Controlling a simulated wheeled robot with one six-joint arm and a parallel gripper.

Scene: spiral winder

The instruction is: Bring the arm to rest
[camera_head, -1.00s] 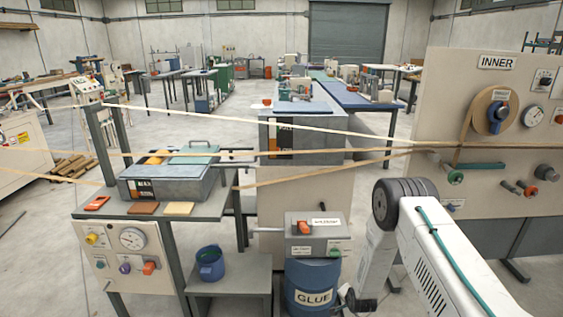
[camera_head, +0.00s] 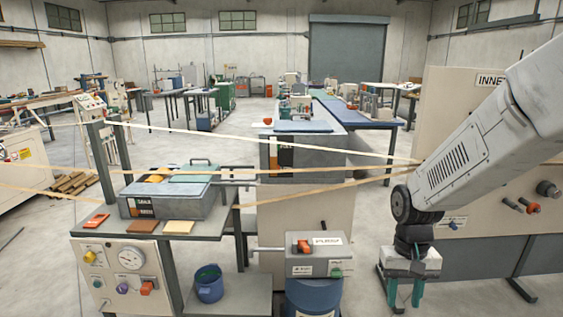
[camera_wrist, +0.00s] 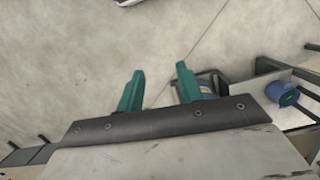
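My gripper (camera_head: 404,293) hangs below my white arm at the lower right of the head view, pointing down in front of the cream panel. Its two teal fingers stand apart with nothing between them. In the wrist view my gripper (camera_wrist: 157,85) shows the same gap, with bare concrete floor beyond the fingertips. My upper arm link crosses in front of the panel and hides much of it.
The cream panel (camera_head: 480,185) marked INNER stands close behind my arm. Tan strips (camera_head: 300,143) stretch across to it. Left of my gripper are the blue drum (camera_head: 313,298), a control box (camera_head: 318,262) and a blue bucket (camera_head: 208,284). The floor (camera_head: 365,260) between is clear.

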